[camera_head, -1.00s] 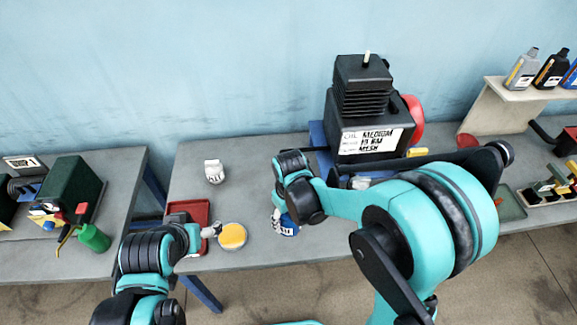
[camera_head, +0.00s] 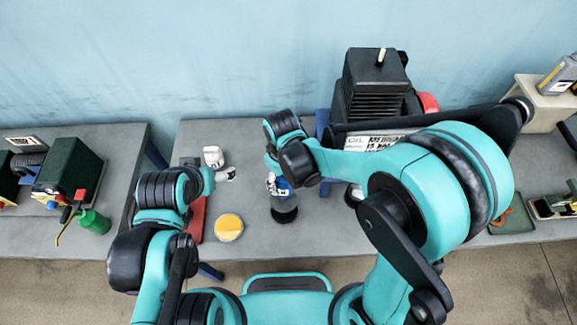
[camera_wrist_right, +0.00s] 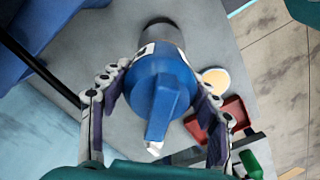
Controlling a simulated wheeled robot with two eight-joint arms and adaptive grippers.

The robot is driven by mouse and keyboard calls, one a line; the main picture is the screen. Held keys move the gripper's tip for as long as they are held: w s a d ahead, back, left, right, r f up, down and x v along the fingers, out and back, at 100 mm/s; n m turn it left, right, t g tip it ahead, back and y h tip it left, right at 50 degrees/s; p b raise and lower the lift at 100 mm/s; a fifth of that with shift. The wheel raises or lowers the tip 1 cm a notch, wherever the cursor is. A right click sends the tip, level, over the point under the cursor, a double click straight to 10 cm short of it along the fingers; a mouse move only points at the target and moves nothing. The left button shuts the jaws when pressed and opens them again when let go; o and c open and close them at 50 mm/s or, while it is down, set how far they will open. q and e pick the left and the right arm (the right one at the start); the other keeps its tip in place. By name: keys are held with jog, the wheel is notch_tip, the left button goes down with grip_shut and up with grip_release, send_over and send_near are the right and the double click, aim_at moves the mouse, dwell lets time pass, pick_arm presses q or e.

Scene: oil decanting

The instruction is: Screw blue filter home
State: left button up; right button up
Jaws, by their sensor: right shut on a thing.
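The blue filter (camera_wrist_right: 160,90), with a raised rib and a white label, sits between the fingers of my right gripper (camera_wrist_right: 157,108), which is shut on it. In the head view the blue filter (camera_head: 279,187) shows just below my right wrist, and the fingers are mostly hidden. A dark grey cylinder (camera_head: 285,214) lies directly beyond it in line; it also shows in the right wrist view (camera_wrist_right: 161,33). I cannot tell whether filter and cylinder touch. My left gripper (camera_head: 226,175) is small and partly hidden by its arm, beside a white object (camera_head: 213,156); its jaws are unclear.
A yellow-topped round tub (camera_head: 229,227) and a red tray (camera_head: 197,222) are left of the filter. A black oil machine (camera_head: 373,85) stands behind my right arm. A green bottle (camera_head: 94,222) is on the left bench, across a gap.

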aim_at(284, 191)
jog(key=shift+s+a+r, duration=0.1)
jog(key=shift+s, duration=0.25)
jog(key=shift+w+f+b, duration=0.1)
jog(key=shift+f+b, duration=0.1)
jog(key=shift+b, duration=0.1)
notch_tip(284, 191, down, 4)
jog(key=b, duration=0.3)
jog(key=shift+r+b, duration=0.1)
jog(key=shift+b, duration=0.2)
pick_arm(q)
jog(key=f, duration=0.4)
jog(key=shift+s+a, duration=0.1)
jog(key=shift+s, duration=0.15)
jog(key=shift+f, duration=0.25)
jog(key=shift+f+b, duration=1.7)
jog(key=shift+b, duration=0.2)
pick_arm(e)
jog(key=shift+f, duration=1.8)
